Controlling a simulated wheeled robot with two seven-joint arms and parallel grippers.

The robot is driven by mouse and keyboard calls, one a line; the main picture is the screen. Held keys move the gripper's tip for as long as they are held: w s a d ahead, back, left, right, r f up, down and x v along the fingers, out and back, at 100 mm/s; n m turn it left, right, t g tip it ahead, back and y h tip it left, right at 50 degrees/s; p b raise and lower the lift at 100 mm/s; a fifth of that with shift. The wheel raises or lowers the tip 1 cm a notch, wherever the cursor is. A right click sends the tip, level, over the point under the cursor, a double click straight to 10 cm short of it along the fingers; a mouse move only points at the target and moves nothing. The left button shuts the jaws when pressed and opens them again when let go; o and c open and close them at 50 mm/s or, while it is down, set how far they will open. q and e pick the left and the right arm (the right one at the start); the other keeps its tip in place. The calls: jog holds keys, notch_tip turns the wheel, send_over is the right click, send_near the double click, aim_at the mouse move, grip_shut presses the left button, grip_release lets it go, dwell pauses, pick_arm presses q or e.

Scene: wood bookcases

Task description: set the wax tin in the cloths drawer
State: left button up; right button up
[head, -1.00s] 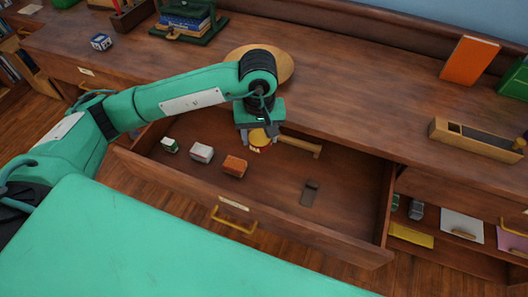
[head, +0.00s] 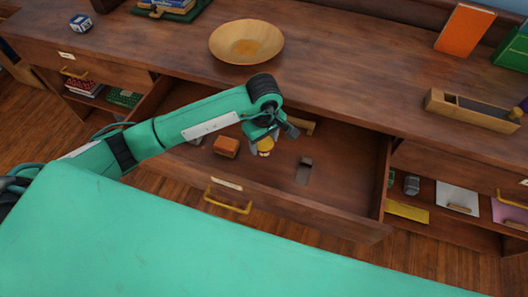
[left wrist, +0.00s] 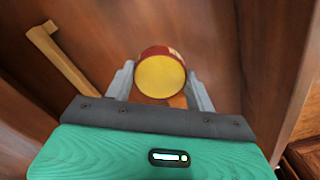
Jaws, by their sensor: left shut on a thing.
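The wax tin (left wrist: 160,76), a small red cylinder with a yellow end, sits between the two fingers of my left gripper (left wrist: 160,88) in the left wrist view. A label on the drawer front is too small to read, so I cannot tell if this is the cloths drawer. My right gripper is not in view.
In the drawer are an orange-brown block (head: 227,147), a dark grey piece (head: 304,170) and a wooden handle (left wrist: 60,60), partly hidden in the head view. A wooden bowl (head: 246,43) and a long wooden box (head: 470,111) stand on the top. Open shelves hold papers at right.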

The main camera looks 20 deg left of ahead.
aim_at(264, 161)
pick_arm(q)
notch_tip(264, 161, down, 7)
jog(key=shift+f, duration=0.25)
dwell(0.3)
jog(key=shift+f, duration=0.1)
